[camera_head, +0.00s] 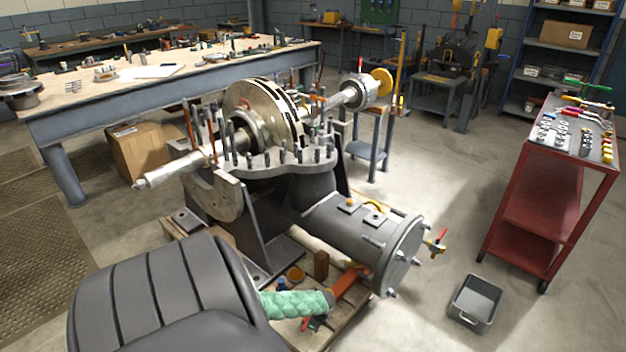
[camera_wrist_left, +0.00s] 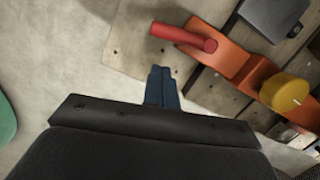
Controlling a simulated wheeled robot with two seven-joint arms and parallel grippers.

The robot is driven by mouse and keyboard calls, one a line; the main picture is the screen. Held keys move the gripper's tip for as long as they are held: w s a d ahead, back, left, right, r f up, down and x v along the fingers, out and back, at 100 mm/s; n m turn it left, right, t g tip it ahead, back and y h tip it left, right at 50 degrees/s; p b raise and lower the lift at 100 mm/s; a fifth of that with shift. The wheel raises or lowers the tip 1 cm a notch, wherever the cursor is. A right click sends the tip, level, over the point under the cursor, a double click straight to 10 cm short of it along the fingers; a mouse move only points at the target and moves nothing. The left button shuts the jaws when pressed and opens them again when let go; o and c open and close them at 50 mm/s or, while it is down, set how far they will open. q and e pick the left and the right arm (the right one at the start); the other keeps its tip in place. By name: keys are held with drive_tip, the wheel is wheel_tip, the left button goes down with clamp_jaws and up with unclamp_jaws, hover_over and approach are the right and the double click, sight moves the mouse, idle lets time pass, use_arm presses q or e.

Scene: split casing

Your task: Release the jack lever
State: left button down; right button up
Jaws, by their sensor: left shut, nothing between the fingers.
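In the left wrist view, the red jack lever (camera_wrist_left: 183,37) is a short round bar joined to the orange jack body (camera_wrist_left: 228,52). A yellow round part (camera_wrist_left: 285,92) sits on the orange metal. My left gripper (camera_wrist_left: 162,72) has its blue fingers shut and empty; in this view their tips are below the lever, and a gap shows between them. In the head view, the orange jack (camera_head: 350,282) lies low by the casing's cylinder. My right gripper is not in view.
The split casing (camera_head: 325,215) stands on a wooden pallet (camera_head: 340,335). A grey bin (camera_head: 475,302) sits on the floor at right, near a red tool cart (camera_head: 535,195). Floor between them is clear.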

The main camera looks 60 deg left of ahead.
use_arm(q)
wheel_tip(320, 180, up, 10)
drive_tip(key=w+d, duration=0.1)
drive_tip(key=d, duration=0.1)
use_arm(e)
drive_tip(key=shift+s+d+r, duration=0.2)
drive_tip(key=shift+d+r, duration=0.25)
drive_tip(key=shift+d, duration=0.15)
use_arm(q)
drive_tip(key=shift+w, duration=0.1)
